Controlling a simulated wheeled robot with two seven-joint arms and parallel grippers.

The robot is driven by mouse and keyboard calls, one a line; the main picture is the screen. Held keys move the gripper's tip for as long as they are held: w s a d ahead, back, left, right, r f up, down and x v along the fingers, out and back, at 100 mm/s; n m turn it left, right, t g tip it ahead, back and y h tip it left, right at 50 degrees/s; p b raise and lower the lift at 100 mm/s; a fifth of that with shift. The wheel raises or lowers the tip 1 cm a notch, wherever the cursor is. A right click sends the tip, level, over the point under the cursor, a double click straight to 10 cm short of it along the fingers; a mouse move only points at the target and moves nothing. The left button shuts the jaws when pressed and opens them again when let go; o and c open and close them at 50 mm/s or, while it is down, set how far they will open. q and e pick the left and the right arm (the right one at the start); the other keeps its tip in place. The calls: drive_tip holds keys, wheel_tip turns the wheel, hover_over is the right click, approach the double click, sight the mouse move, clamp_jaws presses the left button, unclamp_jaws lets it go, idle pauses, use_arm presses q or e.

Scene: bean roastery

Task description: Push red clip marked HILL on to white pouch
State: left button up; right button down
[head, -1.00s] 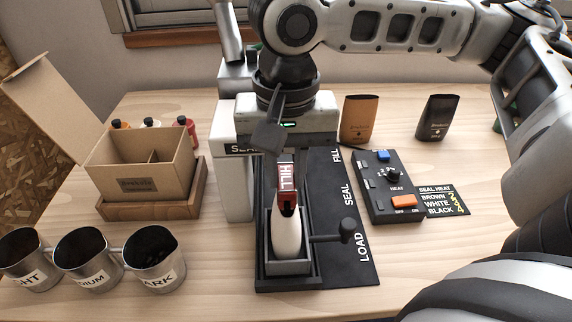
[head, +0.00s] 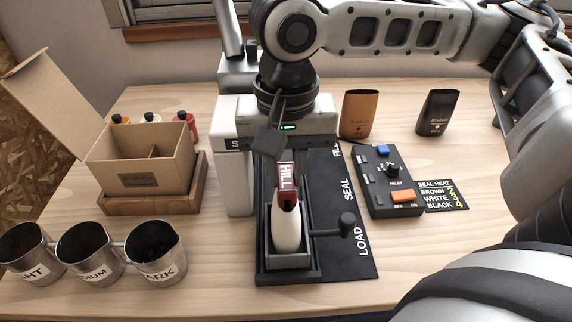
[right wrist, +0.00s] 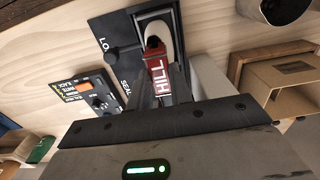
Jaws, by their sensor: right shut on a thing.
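The red clip (head: 286,178) marked HILL is held by my right gripper (head: 277,150), which is shut on it. The clip's dark lower end meets the top of the white pouch (head: 287,232) in the head view; how far it sits over the pouch's edge I cannot tell. The pouch stands upright in the dark holder (head: 291,262) at the LOAD end of the black track. The right wrist view shows the clip (right wrist: 158,76) between the fingers and overlapping the end of the white pouch (right wrist: 158,32). My left gripper is in neither view.
The white sealer (head: 233,180) stands close behind and left of the clip. A lever knob (head: 347,219) sticks out right of the holder. A control box (head: 388,182) lies further right. Metal cups (head: 155,255) and an open carton (head: 140,180) are on the left.

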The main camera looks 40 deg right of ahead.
drive_tip(key=shift+f+p, duration=0.3)
drive_tip(key=shift+f, duration=0.1)
idle(0.5)
drive_tip(key=c, duration=0.7)
unclamp_jaws()
drive_tip(key=shift+r+p, duration=1.3)
drive_tip(key=shift+p, duration=0.1)
drive_tip(key=shift+r, duration=2.2)
